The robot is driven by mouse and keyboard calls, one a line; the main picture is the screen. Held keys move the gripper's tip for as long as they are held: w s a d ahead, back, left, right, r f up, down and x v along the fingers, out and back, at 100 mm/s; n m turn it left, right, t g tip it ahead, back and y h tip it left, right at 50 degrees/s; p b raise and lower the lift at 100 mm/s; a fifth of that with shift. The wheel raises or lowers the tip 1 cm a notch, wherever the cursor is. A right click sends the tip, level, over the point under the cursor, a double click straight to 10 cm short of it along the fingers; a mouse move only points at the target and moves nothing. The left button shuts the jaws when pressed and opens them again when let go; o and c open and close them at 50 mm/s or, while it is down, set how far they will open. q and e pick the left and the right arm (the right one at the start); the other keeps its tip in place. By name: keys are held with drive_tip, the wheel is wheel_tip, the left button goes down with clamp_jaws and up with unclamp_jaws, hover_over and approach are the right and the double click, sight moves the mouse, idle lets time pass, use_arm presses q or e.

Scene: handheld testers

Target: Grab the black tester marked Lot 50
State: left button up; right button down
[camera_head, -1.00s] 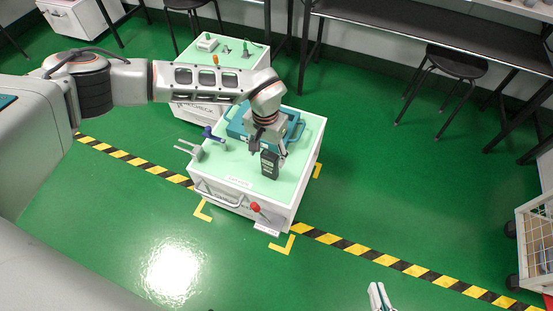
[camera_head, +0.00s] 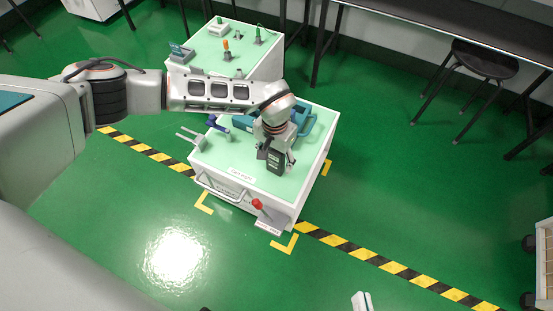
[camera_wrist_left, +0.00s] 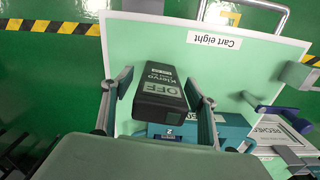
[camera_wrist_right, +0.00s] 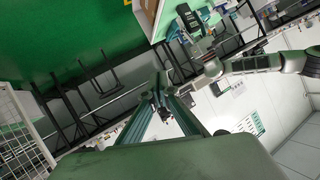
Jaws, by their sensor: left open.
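A black tester (camera_head: 276,161) is on the pale green top of the white cart (camera_head: 240,160), near its right front part. In the left wrist view the tester (camera_wrist_left: 160,92) reads "OFF" and "Klevo"; I cannot read a lot mark. My left gripper (camera_head: 277,152) is over it, open. In the left wrist view its two fingers (camera_wrist_left: 160,105) stand on either side of the tester, with visible gaps. My right gripper (camera_wrist_right: 160,88) is far from the cart, its fingertips together with nothing seen between them; only a tip shows at the head view's bottom edge (camera_head: 362,301).
A teal case (camera_head: 313,118) lies behind the tester, partly hidden by my left arm. A grey pronged item (camera_head: 191,138) and a blue item (camera_head: 216,122) are at the cart's left. A red-knobbed lever (camera_head: 258,204) is at its front. A second cart (camera_head: 245,65) stands behind.

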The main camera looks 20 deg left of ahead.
use_arm(q)
drive_tip(key=shift+r, duration=0.1)
drive_tip(key=c, duration=1.3)
